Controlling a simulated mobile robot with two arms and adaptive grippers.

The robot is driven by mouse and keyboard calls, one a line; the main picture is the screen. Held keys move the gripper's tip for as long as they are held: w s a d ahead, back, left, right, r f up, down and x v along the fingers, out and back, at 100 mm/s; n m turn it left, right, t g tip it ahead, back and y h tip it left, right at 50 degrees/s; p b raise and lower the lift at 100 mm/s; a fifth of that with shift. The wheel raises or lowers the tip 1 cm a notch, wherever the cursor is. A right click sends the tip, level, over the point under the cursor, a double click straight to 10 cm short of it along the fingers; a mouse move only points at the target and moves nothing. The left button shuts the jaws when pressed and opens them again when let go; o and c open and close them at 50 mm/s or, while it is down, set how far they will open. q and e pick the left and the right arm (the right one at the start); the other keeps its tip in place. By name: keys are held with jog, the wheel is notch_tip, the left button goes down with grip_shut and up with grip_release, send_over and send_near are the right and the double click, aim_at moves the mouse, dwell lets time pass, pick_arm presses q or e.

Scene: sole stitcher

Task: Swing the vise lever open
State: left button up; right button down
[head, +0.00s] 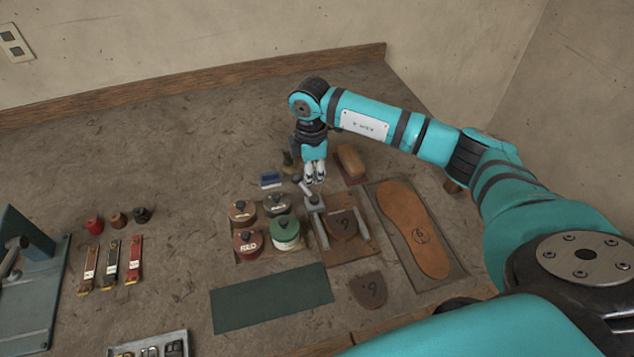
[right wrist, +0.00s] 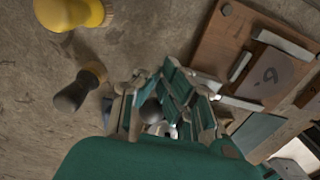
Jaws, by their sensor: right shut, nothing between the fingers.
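The vise (head: 362,246) is a wooden board with metal jaw bars around a brown heel piece marked with a number (head: 343,225). It also shows at the upper right of the right wrist view (right wrist: 222,42). The vise lever (head: 304,188) is a short grey bar with a dark knob at the vise's back left corner. My right gripper (head: 315,174) is shut and empty, pointing down just above and beside the lever. In the right wrist view the fingers (right wrist: 172,108) partly hide a dark round knob; contact cannot be told. My left gripper is out of view.
Several round tins, including a green-labelled one (head: 285,231), stand close left of the vise. A brown sole (head: 413,225) lies to its right, a brush (head: 350,161) behind it. A green mat (head: 270,298) and loose heel piece (head: 368,290) lie in front. The bench at back left is clear.

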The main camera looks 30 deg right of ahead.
jog(key=shift+a, duration=0.2)
jog(key=shift+s+a, duration=0.15)
jog(key=shift+a, duration=0.35)
dwell(0.3)
jog(key=shift+s+d+p, duration=0.15)
jog(key=shift+d+p, duration=0.15)
jog(key=shift+d, duration=0.05)
jog(key=shift+d, duration=0.15)
notch_tip(320, 180, up, 6)
jog(key=p, duration=0.4)
jog(key=shift+p, duration=0.3)
jog(key=shift+d, duration=0.15)
